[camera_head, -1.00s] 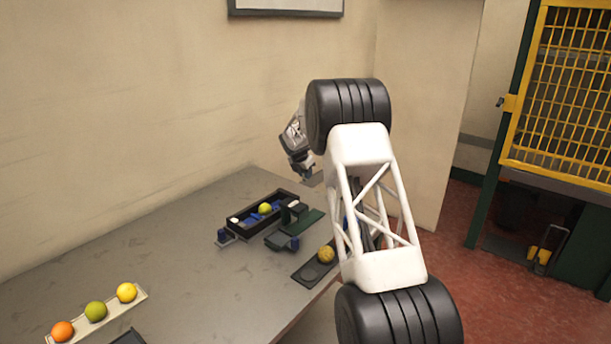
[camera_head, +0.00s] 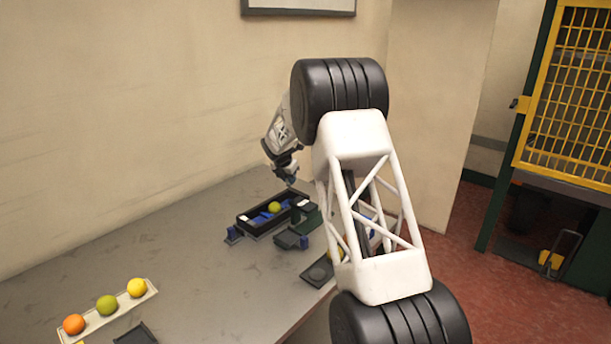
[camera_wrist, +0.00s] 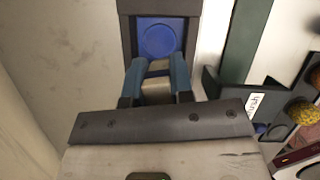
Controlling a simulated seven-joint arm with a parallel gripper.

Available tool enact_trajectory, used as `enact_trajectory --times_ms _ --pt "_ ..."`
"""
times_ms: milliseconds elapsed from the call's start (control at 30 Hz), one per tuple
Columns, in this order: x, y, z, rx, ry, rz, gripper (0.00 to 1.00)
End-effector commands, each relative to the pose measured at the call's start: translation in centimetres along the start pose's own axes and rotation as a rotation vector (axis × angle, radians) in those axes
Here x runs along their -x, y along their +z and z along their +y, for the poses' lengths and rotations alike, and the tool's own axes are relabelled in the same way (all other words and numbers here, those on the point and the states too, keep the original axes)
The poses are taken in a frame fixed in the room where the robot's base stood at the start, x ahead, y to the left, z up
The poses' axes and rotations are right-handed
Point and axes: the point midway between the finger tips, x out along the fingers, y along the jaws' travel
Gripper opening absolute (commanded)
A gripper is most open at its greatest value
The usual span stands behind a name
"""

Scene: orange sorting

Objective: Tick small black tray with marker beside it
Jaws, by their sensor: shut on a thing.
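My gripper (camera_wrist: 158,72) is shut on a small pale block (camera_wrist: 156,83), which sits between its blue fingertips in the wrist view. In the head view the gripper (camera_head: 290,180) is above the far end of a black tray (camera_head: 262,232). This tray has blue compartments and holds a yellow-green ball (camera_head: 275,207). In the wrist view a blue pad with a round outline (camera_wrist: 160,38) lies in a dark frame just beyond the fingertips. I cannot tell whether the block touches it. A smaller dark tray with a round hollow (camera_head: 318,272) lies near the table's right edge, partly behind my arm.
A pale tray (camera_head: 95,325) with orange, green and yellow fruit stands at the front left. A dark tray (camera_head: 136,335) is cut off beside it. A green piece (camera_head: 312,222) stands right of the black tray. The middle of the table (camera_head: 200,255) is clear.

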Motion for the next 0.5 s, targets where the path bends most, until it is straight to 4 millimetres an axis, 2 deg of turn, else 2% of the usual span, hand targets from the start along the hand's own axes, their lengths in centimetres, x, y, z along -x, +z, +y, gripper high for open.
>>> enact_trajectory --times_ms 33,233,500 --pt "0.9 -1.7 0.9 0.026 0.01 0.0 0.0" --pt "3.9 -7.5 3.4 0.127 0.053 -0.001 0.0" --pt "7.1 -14.7 5.6 0.245 0.101 -0.001 0.0"
